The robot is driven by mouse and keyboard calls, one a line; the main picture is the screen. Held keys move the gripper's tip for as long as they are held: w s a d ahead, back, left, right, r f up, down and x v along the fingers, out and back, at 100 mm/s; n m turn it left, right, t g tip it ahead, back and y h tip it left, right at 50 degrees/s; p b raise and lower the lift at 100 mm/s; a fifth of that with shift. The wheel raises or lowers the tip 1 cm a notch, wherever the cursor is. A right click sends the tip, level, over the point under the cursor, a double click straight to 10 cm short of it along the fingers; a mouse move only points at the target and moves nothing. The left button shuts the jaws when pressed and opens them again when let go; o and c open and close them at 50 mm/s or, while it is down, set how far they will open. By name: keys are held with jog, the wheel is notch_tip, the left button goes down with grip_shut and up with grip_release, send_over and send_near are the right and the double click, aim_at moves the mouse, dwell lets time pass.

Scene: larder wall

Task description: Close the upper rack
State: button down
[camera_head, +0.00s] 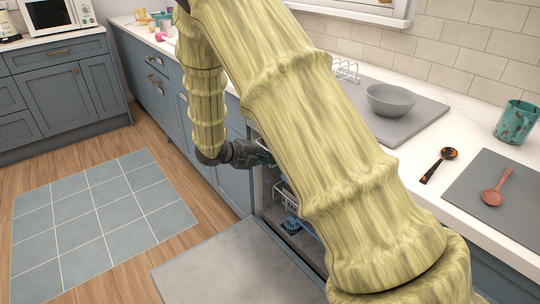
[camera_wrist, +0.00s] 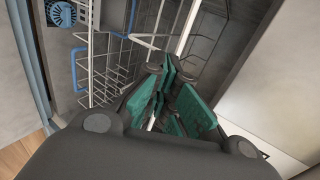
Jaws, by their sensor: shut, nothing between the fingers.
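The dishwasher (camera_head: 262,205) stands open under the counter, its grey door (camera_head: 225,272) folded down flat. My gripper (camera_head: 266,157) is at the upper part of the opening, with my arm hiding much of the interior. In the wrist view, my gripper's green-padded fingers (camera_wrist: 172,80) are shut and empty. A white wire rack (camera_wrist: 102,62) with blue fittings is close beyond and left of them; I cannot tell whether they touch it. White wire racking also shows inside the dishwasher in the head view (camera_head: 284,197), but which level it belongs to is unclear.
A blue item (camera_head: 291,225) sits low in the dishwasher. The counter above holds a grey bowl (camera_head: 391,100), a teal mug (camera_head: 515,122) and two spoons. A tiled mat (camera_head: 100,220) lies on the open floor to the left.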

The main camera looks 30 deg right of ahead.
jog(key=shift+w+d+p, duration=0.15)
jog(key=shift+d+p, duration=0.3)
jog(key=shift+d, duration=0.7)
jog(key=shift+w+d+p, duration=0.1)
jog(key=shift+d+p, duration=0.3)
jog(key=shift+d, duration=0.7)
jog(key=shift+a, duration=0.1)
